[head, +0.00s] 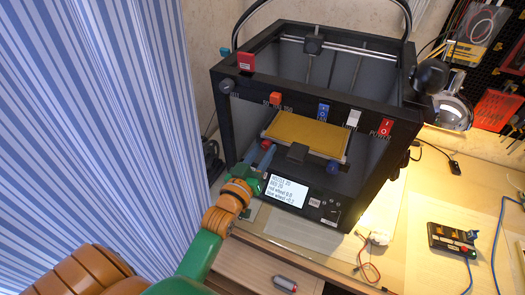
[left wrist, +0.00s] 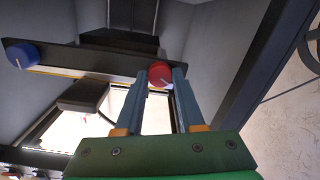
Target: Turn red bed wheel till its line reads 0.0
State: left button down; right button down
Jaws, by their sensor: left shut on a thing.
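The red bed wheel (head: 266,144) is at the left front corner under the yellow bed of the black 3D printer. It also shows in the left wrist view (left wrist: 160,72), with a pale line mark on its face. My left gripper (head: 265,157) is shut on the red wheel, one blue finger on each side, also seen in the left wrist view (left wrist: 161,80). The printer's screen (head: 287,190) has small text; its red wheel line appears to read 0.0, and the blue wheel line seems to read about +0.2. My right gripper is not in view.
A blue wheel (head: 333,167) sits under the bed's right corner. The yellow bed (head: 306,134) is above the wheels. Black printer frame posts (head: 376,170) stand around the opening. A controller box (head: 451,240) and cables lie on the bench to the right.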

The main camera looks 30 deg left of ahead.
pick_arm(q)
jog(key=shift+r, duration=0.1)
jog(key=c, duration=0.5)
grip_release()
jog(key=s, duration=0.4)
jog(key=s+b, duration=0.1)
jog(key=s, duration=0.2)
jog(key=shift+d, duration=0.25)
